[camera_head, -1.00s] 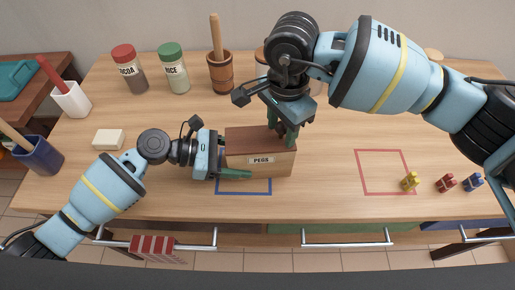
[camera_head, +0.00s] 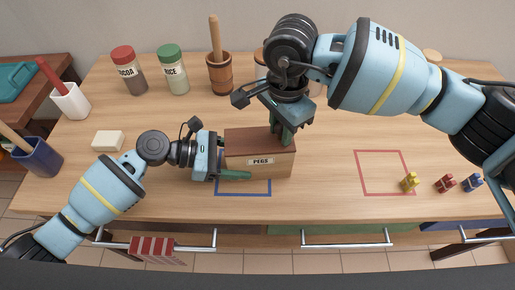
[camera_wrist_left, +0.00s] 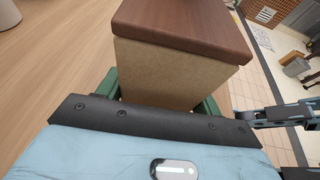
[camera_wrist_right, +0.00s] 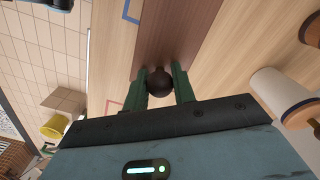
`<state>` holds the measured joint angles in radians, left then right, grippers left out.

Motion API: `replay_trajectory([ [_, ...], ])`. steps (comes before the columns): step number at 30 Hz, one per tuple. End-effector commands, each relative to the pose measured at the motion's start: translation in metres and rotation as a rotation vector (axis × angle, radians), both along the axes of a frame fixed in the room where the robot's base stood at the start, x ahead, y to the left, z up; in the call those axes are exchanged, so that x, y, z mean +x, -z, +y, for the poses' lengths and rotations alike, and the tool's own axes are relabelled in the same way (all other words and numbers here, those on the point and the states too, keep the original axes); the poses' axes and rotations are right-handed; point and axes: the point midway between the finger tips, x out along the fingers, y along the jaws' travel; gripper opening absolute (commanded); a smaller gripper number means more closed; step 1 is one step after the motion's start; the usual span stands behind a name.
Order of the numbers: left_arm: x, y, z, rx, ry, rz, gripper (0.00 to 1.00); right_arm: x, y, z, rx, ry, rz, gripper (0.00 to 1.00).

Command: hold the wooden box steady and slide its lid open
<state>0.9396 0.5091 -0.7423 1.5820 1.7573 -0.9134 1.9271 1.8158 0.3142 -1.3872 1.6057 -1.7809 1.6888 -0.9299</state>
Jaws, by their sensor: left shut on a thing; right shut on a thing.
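The wooden box (camera_head: 280,165) has a "PEGS" label on its front and a dark brown lid (camera_head: 250,142) on top. The lid looks closed over the box, and it also shows in the left wrist view (camera_wrist_left: 185,25). My left gripper (camera_head: 236,162) is shut on the box from its left end, one finger along the front. The box's pale end wall (camera_wrist_left: 170,75) shows between its fingers. My right gripper (camera_head: 284,134) points down at the lid's right end. In the right wrist view its fingers (camera_wrist_right: 162,85) are shut on a dark round knob (camera_wrist_right: 160,82) on the lid.
A blue outline (camera_head: 245,194) lies under the box's front, and a red outline (camera_head: 358,172) lies to the right. Yellow (camera_head: 410,182), red (camera_head: 446,183) and blue (camera_head: 473,182) pegs stand at the right. Jars and a wooden crock (camera_head: 221,75) stand behind. The table between box and red outline is clear.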

Motion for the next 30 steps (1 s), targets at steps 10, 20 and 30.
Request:
replay_trajectory([
  [10,0.000,-0.001,0.000,-0.003,0.000,-0.001,0.34,0.001,0.001,-0.011,-0.001,0.002,0.001,0.06],
  [20,0.000,-0.001,0.000,-0.003,0.001,-0.002,0.34,0.003,0.001,-0.025,-0.002,0.003,0.001,0.06],
  [30,0.000,-0.002,0.000,-0.003,0.001,-0.002,0.34,0.004,0.001,-0.040,-0.002,0.003,0.001,0.06],
])
